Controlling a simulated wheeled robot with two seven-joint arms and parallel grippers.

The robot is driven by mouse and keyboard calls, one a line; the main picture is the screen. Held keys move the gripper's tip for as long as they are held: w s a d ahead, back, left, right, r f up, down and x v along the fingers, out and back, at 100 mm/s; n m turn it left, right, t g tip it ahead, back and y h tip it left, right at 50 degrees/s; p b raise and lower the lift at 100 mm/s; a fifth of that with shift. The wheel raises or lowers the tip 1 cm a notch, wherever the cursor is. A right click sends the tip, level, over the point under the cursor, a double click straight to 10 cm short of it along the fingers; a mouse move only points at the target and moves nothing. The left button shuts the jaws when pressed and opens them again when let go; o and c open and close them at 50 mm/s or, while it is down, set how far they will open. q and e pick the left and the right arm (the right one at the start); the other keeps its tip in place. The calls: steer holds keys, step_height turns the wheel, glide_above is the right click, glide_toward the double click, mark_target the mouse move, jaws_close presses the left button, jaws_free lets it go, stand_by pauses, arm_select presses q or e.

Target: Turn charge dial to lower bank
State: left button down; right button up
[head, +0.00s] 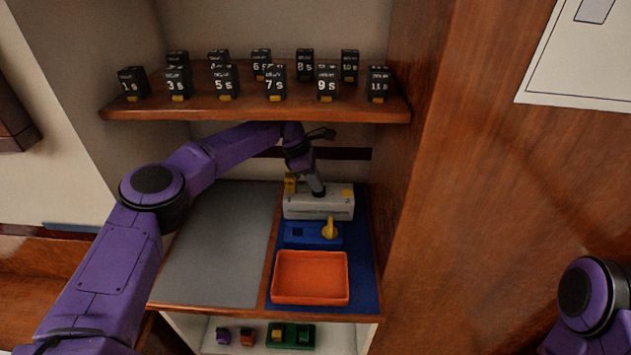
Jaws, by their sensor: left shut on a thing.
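A light grey box (318,207) stands at the back of the blue mat, with a yellow part (290,183) on its left and a yellow patch (347,191) on its right. My left gripper (317,191) points down onto the top of this box and is shut on a small part there. The gripper hides that part, so I cannot tell its shape or setting. In front is a blue box (313,234) with a yellow knob (329,229), apart from the gripper. No label names the charge dial. My right gripper is out of view.
An empty orange tray (310,299) lies in front on the blue mat (366,283). A bare grey mat (215,250) is to the left. A shelf (250,107) with several numbered black blocks hangs above my left arm. A wooden wall (420,180) stands close right.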

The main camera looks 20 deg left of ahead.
arm_select(q)
steer(key=c, duration=1.2)
jaws_free()
steer(key=shift+o, duration=0.2)
steer(key=shift+a+r+b, duration=0.2)
steer(key=shift+b, duration=0.2)
steer(key=shift+s+a+r+b, duration=0.15)
steer(key=shift+a+r+b, duration=0.4)
steer(key=shift+a, duration=0.1)
steer(key=shift+s+a+r+b, duration=0.15)
steer(key=shift+a+r+b, duration=0.25)
steer(key=shift+a+b, duration=0.15)
steer(key=s+a+b, duration=0.2)
steer(key=s+a, duration=0.1)
steer(key=a, duration=0.7)
steer(key=shift+r, duration=0.3)
steer(key=shift+f, duration=0.1)
